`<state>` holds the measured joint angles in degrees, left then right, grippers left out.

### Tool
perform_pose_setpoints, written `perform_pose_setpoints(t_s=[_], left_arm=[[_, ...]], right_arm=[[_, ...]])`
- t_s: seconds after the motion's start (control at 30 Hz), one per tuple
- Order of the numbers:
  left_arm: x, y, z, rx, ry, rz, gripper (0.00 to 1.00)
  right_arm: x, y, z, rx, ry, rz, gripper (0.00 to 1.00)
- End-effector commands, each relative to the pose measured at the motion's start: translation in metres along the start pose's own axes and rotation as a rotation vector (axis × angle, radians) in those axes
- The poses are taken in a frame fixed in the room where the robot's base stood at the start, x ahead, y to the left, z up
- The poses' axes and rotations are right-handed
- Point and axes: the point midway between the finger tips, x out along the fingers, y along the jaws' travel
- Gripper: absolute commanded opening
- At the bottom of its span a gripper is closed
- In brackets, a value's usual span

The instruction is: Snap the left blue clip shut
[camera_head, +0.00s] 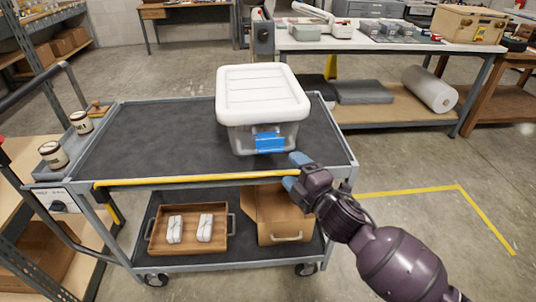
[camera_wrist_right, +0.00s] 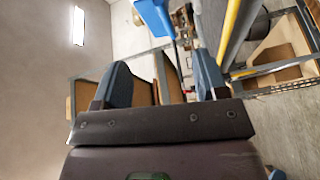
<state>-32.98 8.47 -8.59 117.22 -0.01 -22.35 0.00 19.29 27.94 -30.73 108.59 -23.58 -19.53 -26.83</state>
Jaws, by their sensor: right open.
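A clear grey storage box (camera_head: 240,136) with a white lid (camera_head: 262,90) stands on the cart's top deck. One blue clip (camera_head: 268,140) shows on its near side; it also shows at the top of the right wrist view (camera_wrist_right: 155,17). I cannot tell whether the clip is latched. No second clip is visible; the box's far sides are hidden. My right gripper (camera_head: 295,171) is just right of and below the clip, near the cart's front edge, apart from the clip. Its blue fingers are spread and empty in the right wrist view (camera_wrist_right: 160,82). My left gripper is out of view.
The grey cart (camera_head: 135,150) has a yellow front bar (camera_head: 190,180) below the box. Two jars (camera_head: 53,155) stand at its left end. Its lower shelf holds a wooden tray (camera_head: 160,243) and a cardboard box (camera_head: 280,215). The deck left of the storage box is clear.

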Motion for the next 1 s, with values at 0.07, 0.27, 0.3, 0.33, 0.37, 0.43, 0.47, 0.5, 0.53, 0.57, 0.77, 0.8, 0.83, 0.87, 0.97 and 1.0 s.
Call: perform_pose_setpoints(t_s=[0.07,0.27,0.3,0.33,0.37,0.43,0.47,0.5,0.53,0.57,0.77,0.8,0.83,0.87,0.97,1.0], left_arm=[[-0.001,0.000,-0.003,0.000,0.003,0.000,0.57],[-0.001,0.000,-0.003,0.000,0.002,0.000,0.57],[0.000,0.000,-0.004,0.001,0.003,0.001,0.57],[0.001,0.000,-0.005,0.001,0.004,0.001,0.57],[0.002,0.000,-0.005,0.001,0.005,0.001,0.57],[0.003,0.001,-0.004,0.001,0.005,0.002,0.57],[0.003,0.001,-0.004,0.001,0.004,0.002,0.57],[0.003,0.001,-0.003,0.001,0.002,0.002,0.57],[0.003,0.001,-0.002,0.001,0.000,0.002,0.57],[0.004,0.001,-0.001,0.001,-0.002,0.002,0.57],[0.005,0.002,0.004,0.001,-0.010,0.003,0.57],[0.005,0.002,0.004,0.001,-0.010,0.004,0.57],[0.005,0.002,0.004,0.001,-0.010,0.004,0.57],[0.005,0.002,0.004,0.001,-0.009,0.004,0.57],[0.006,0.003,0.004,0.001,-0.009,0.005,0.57],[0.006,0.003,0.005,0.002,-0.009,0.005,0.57]], right_arm=[[0.000,0.001,-0.001,-0.082,-0.001,0.007,0.67],[0.001,0.002,0.000,-0.191,-0.003,0.013,0.67],[0.002,0.002,0.000,-0.197,-0.003,0.013,0.67],[0.004,0.002,0.000,-0.199,-0.003,0.013,0.67],[0.006,0.002,0.000,-0.200,-0.003,0.014,0.67],[0.013,0.002,0.000,-0.199,-0.003,0.014,0.67],[0.016,0.001,0.000,-0.199,-0.003,0.013,0.67],[0.022,0.002,0.000,-0.199,-0.003,0.013,0.67],[0.026,0.002,0.000,-0.198,-0.003,0.013,0.67],[0.031,0.001,0.000,-0.198,-0.003,0.013,0.67],[0.065,0.001,0.000,-0.196,-0.003,0.012,0.67],[0.071,0.000,0.000,-0.195,-0.003,0.011,0.67],[0.076,0.001,0.000,-0.195,-0.002,0.011,0.67],[0.080,0.001,0.000,-0.195,-0.003,0.011,0.67],[0.092,0.001,0.000,-0.195,-0.003,0.010,0.67],[0.096,0.001,0.000,-0.195,-0.003,0.011,0.67]])
